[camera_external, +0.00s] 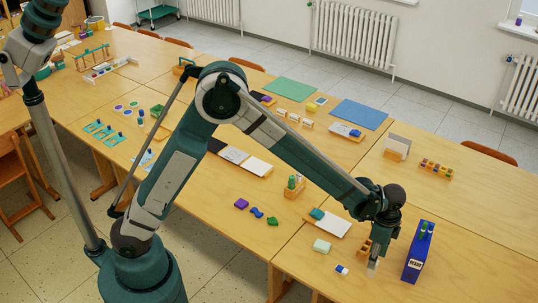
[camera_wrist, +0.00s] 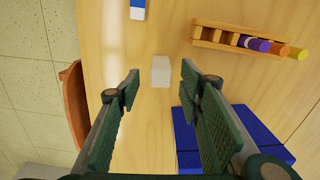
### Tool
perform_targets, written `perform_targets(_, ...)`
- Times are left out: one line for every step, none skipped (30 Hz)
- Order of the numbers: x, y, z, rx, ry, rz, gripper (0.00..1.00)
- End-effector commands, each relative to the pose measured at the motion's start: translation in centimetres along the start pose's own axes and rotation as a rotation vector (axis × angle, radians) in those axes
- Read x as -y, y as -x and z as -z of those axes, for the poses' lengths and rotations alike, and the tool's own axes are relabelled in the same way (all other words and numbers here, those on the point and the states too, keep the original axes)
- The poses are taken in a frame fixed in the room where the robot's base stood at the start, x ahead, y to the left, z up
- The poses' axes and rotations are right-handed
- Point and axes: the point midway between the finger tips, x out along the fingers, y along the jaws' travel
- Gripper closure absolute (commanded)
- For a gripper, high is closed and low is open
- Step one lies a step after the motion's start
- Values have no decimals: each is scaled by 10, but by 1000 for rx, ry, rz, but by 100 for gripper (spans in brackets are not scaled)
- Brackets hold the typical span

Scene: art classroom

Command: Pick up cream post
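The cream post (camera_wrist: 161,71) is a small pale upright block on the wooden table, in the upper middle of the wrist view. In the external view the post (camera_external: 372,266) stands near the table's front edge, just below my gripper (camera_external: 377,243). In the wrist view my gripper (camera_wrist: 160,82) is open, with its two dark green fingers on either side of the line to the post. The post shows in the gap by the fingertips, with wood visible on both sides and no contact seen. I cannot tell how far below the fingertips it is.
A blue box file (camera_external: 418,252) stands close right of my gripper. A wooden holder with coloured pieces (camera_wrist: 243,40) lies near the post. A blue-and-white eraser (camera_external: 341,269) and pale green block (camera_external: 322,245) are to the left. A chair (camera_wrist: 74,105) stands beyond the table edge.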

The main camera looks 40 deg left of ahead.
Motion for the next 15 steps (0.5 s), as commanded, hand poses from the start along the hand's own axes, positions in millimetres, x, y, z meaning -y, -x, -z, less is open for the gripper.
perform_targets(-1,-1,2,1,-3,-1,63)
perform_targets(-1,-2,2,2,-4,-1,63)
perform_targets(-1,-2,2,2,-5,-1,63)
perform_targets(-1,-2,2,2,-5,-1,63)
perform_targets(-1,-2,2,2,-5,-1,63)
perform_targets(-1,-2,2,2,-4,-1,63)
perform_targets(-1,-2,2,2,-4,-1,63)
perform_targets(-1,-2,2,2,-4,-1,63)
perform_targets(-1,-2,2,2,-4,-1,63)
perform_targets(-1,-2,2,2,-4,-1,63)
perform_targets(-1,-2,2,2,-4,-1,63)
perform_targets(-1,-3,2,2,-4,-1,63)
perform_targets(-1,-4,2,2,-4,-1,63)
perform_targets(-1,-5,2,2,-4,-1,63)
perform_targets(-1,-8,2,2,-4,-1,63)
